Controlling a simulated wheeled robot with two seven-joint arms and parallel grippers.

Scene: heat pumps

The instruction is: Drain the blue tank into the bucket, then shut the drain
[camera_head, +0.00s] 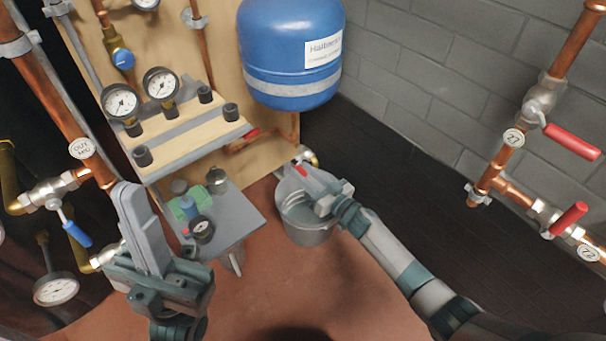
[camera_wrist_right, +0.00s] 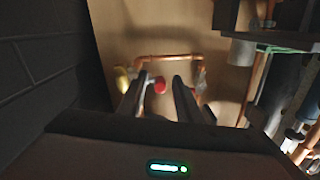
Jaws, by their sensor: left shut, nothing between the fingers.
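The blue tank (camera_head: 290,45) is mounted at the top centre on the wooden panel. The grey metal bucket (camera_head: 304,235) stands on the floor below it. A brass drain valve (camera_head: 307,155) sits just above the bucket's far rim, with a red handle (camera_head: 301,169). My right gripper (camera_head: 306,187) is over the bucket, close to the handle. In the right wrist view my right gripper (camera_wrist_right: 158,92) is open, its fingers apart, and the red handle (camera_wrist_right: 159,86) shows between them. My left gripper (camera_head: 135,195) is shut and empty at the lower left. I cannot tell whether water runs.
A small grey table (camera_head: 240,210) with bottles and a gauge stands left of the bucket. A shelf with pressure gauges (camera_head: 160,83) is above it. Copper pipes with red-handled valves (camera_head: 572,141) line the right wall. Open floor (camera_head: 290,285) lies in front of the bucket.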

